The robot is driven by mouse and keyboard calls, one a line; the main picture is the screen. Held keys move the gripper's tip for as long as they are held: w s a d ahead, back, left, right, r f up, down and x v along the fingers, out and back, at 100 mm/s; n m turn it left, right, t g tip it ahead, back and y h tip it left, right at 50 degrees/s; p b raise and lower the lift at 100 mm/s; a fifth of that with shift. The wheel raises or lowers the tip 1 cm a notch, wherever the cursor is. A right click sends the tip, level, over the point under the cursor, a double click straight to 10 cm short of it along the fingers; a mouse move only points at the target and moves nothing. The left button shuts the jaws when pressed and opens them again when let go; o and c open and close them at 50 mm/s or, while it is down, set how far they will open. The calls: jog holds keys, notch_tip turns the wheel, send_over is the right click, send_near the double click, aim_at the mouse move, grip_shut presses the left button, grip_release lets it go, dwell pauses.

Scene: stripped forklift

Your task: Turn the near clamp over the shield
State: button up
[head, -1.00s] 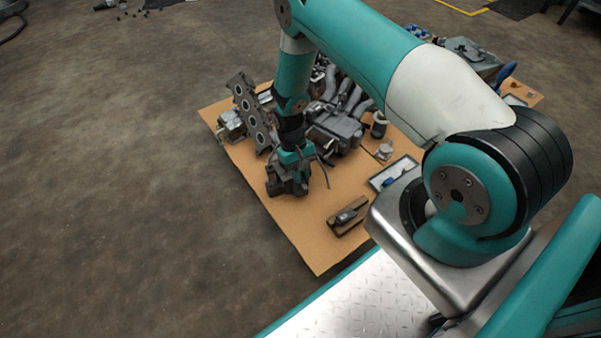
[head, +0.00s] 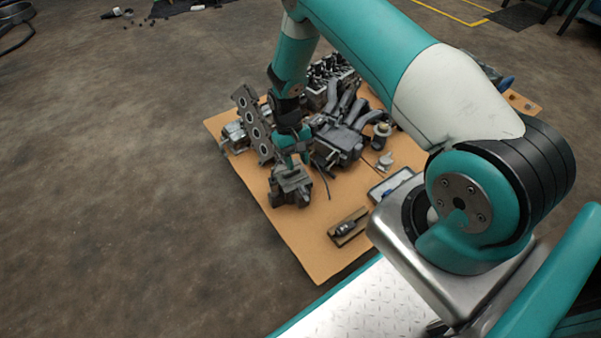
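My gripper (head: 289,160) points down at the left part of the cardboard sheet, just above a dark grey metal part (head: 290,190). Its fingers are too small and partly hidden, so I cannot tell whether they are open or touch the part. I cannot make out the near clamp or the shield as separate pieces at this size. A long grey plate with round holes (head: 250,118) leans just left of my gripper. A grey engine assembly with curved pipes (head: 338,140) stands to the right, partly behind my arm.
The cardboard sheet (head: 300,245) lies on the brown floor. Bare cardboard lies in front of the dark part.

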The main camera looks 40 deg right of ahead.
jog(key=p+v, duration=0.2)
jog(key=v, duration=0.6)
jog(key=shift+r, duration=0.2)
jog(key=shift+w, duration=0.1)
jog(key=s+a+r+n+t, duration=0.1)
jog(key=s+a+r, duration=0.1)
jog(key=a+r, duration=0.35)
jog(key=s+a+r+n+t+y, duration=0.1)
jog(key=s+a+r+n, duration=0.1)
jog(key=r, duration=0.7)
jog(key=s+a+r+n+t, duration=0.1)
jog(key=a+r, duration=0.2)
jog(key=r, duration=0.5)
jog(key=s+a+r+n+y, duration=0.1)
jog(key=s+a+r, duration=0.1)
jog(key=s+r, duration=0.35)
jog(key=s+a+r+n+t+y, duration=0.1)
jog(key=s+a+r+n, duration=0.1)
jog(key=s, duration=0.6)
jog(key=s+a+r+n, duration=0.1)
jog(key=s+a+r, duration=0.25)
jog(key=s, duration=0.25)
notch_tip(320, 180, up, 35)
jog(key=s+p, duration=0.1)
jog(key=p, duration=3.4)
jog(key=shift+s+d+r+y, duration=0.2)
jog(key=shift+d+y, duration=0.1)
jog(key=shift+d, duration=0.1)
